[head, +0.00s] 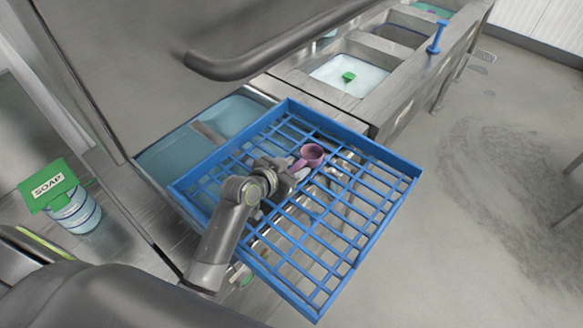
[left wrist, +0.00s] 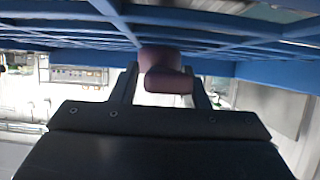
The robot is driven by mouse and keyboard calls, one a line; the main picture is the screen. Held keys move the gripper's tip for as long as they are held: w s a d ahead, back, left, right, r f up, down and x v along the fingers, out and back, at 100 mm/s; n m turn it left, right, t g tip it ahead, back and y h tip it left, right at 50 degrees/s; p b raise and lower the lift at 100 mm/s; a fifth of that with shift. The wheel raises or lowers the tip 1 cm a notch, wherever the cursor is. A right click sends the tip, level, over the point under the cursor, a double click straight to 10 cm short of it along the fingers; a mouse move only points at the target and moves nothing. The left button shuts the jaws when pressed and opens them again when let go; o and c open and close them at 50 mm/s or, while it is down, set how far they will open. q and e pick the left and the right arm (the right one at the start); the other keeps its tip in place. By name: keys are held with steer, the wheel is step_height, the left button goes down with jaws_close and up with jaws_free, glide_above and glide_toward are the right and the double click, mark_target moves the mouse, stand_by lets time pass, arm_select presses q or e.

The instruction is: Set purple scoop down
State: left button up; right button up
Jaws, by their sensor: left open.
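The purple scoop (head: 309,155) rests on the grid of the blue rack (head: 397,168), near the rack's middle, with its round cup showing in the head view. My left gripper (head: 294,172) is at the scoop's handle side, low over the grid. In the left wrist view the scoop (left wrist: 165,72) sits between the two fingers of my left gripper (left wrist: 167,88), which is open around it. Whether the fingers still touch it is too dark to tell. My gripper hides part of the handle. My right gripper is not in view.
The blue rack has raised walls and lies tilted in the picture beside a steel sink with bluish water (head: 228,115). A sink with white suds (head: 350,76) holds a green object (head: 348,76). A SOAP sign (head: 48,186) and tub (head: 76,213) stand at left.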

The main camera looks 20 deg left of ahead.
arm_select(q)
steer(key=shift+r, duration=0.3)
steer(key=shift+s+a, duration=0.1)
steer(key=shift+s, duration=0.15)
steer(key=b+v, duration=0.1)
steer(key=v, duration=1)
steer(key=shift+s+r, duration=0.1)
steer(key=shift+s, duration=0.1)
